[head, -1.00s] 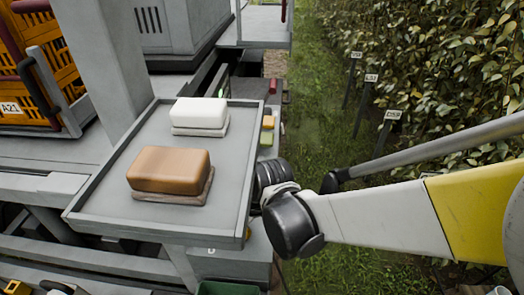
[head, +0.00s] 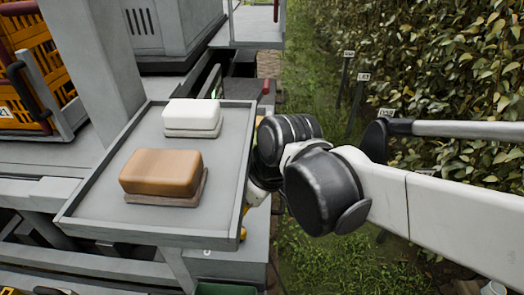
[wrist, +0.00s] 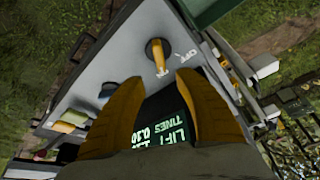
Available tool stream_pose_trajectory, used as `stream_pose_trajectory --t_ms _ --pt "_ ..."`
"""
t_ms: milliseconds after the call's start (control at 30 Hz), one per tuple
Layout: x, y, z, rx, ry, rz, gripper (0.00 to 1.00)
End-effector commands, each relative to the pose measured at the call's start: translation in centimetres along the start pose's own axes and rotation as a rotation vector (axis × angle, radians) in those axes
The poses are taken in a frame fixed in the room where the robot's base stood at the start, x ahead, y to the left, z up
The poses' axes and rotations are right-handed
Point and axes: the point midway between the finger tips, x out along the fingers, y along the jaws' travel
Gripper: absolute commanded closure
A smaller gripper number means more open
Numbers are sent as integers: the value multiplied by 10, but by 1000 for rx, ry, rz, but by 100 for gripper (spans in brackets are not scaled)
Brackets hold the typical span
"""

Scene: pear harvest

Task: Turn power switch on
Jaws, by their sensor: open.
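An orange-yellow switch handle (wrist: 158,55) sits on a grey panel (wrist: 128,68) in the wrist view, near the top middle. A white "OFF" label (wrist: 186,52) is beside it on the right, and another small marking is just below. My gripper (wrist: 160,78) is open, its two orange fingers spread in front of the panel, with the handle just beyond the gap between the tips. I cannot tell whether they touch anything. In the head view my arm's wrist hides the panel and most of the gripper.
In the head view, a grey tray (head: 222,165) holds a brown block (head: 160,172) and a white block (head: 192,115). A hedge (head: 450,60) stands right of a grass strip.

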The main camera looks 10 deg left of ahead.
Motion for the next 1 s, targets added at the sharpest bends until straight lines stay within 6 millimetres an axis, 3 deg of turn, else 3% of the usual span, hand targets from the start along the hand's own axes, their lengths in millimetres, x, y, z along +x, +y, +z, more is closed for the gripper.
stream_pose_trajectory --t_ms 333,467,567,633,800,900,1000 --pt "0 2 2 9 1 5 60" --pt "-8 21 26 101 13 53 60" --pt "-23 50 72 273 37 143 60" --pt "-35 70 114 424 63 224 60" --pt "-55 98 208 752 132 407 60" --pt "-61 103 247 886 168 486 60" --pt "-64 104 270 967 192 534 60"
